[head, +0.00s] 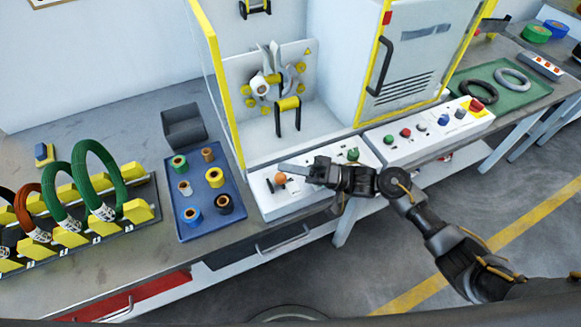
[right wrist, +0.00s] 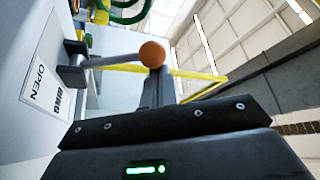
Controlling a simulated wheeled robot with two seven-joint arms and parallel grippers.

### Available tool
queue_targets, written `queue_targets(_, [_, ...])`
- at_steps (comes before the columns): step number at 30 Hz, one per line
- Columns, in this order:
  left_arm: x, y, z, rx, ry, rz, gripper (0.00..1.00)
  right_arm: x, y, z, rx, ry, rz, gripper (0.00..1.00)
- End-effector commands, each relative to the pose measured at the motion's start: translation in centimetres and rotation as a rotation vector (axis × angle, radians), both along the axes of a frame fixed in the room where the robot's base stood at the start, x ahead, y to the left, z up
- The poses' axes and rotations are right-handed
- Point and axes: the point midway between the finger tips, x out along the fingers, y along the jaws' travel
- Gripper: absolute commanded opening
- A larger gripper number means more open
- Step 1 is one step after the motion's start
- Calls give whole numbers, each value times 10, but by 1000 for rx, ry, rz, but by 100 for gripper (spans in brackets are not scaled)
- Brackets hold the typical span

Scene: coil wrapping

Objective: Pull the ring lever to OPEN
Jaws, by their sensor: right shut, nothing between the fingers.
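The ring lever has an orange ball knob (head: 280,178) and stands at the left end of the white control panel (head: 268,202) at the front of the wrapping machine. In the right wrist view the knob (right wrist: 152,54) sits on a grey shaft (right wrist: 112,60). A label reading OPEN and RING (right wrist: 48,82) is on the panel beside the lever's base. My right gripper (head: 282,167) is shut and empty, its fingers right by the knob. In the wrist view a dark finger (right wrist: 157,88) reaches up to the knob; whether they touch is unclear. My left gripper is out of view.
A green button (head: 353,154) is on the same panel, right of the lever. A blue tray (head: 208,232) with tape rolls lies to the left, beside a rack of green coils (head: 95,182). The machine's yellow-edged frame (head: 222,90) rises behind the panel.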

Motion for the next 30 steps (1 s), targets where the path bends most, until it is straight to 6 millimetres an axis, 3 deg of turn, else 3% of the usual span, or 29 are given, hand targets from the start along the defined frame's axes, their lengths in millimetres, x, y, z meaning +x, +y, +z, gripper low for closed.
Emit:
queue_targets(8, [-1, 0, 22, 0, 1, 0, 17, 23, -1, 32, 2, -3, -13, 0])
queue_targets(9, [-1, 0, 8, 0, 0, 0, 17, 21, -14, 15, -4, 1, -16, 0])
queue_targets(18, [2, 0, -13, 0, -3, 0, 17, 18, -70, -3, -2, 0, -10, 0])
queue_targets(24, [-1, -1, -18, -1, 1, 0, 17, 16, -90, -8, 0, -1, -9, 0])
queue_targets(30, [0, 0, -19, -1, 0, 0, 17, 16, -96, -8, 1, 0, -9, 0])
